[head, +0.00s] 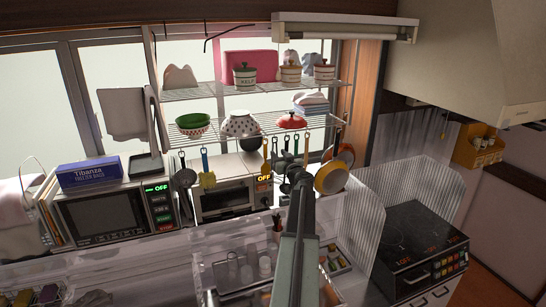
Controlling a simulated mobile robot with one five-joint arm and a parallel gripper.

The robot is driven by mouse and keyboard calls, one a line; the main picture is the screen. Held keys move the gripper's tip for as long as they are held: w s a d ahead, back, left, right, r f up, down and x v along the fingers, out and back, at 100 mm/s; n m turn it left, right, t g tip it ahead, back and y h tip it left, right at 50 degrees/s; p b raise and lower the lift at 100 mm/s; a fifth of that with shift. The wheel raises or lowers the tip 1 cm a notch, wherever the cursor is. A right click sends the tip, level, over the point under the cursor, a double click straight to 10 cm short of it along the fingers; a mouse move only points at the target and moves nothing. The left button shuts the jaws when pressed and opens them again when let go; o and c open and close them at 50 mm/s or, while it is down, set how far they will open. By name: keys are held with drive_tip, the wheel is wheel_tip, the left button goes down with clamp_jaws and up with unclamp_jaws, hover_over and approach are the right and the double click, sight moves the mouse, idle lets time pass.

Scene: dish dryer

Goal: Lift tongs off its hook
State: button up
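A row of utensils hangs from the front edge of the wire shelf rack (215,146). I cannot tell which of them is the tongs. A dark ladle (185,176) and a yellow tool with a blue handle (207,178) hang at the left. An orange-handled tool (266,162) hangs near the middle, with several dark tools to its right. My arm reaches up from the bottom of the head view, and my gripper (299,176) is at the dark tools, left of the yellow pan. It is small and dark there, so its fingers and any contact are unclear.
A yellow pan (331,178) hangs to the right of my gripper. A toaster oven (228,197) stands behind the utensils, with a microwave (98,218) to the left. Bowls, a colander and a red lid (291,121) sit on the rack. A clear dish dryer (235,270) stands below.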

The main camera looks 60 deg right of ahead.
drive_tip(key=x, duration=0.6)
drive_tip(key=shift+w+a+r, duration=0.15)
drive_tip(key=shift+w+a, duration=0.05)
drive_tip(key=shift+a, duration=0.05)
clamp_jaws()
drive_tip(key=shift+r+p, duration=0.1)
drive_tip(key=shift+p, duration=0.2)
wheel_tip(320, 180, up, 4)
drive_tip(key=p, duration=0.4)
drive_tip(key=v, duration=1.8)
drive_tip(key=shift+f+b, duration=0.35)
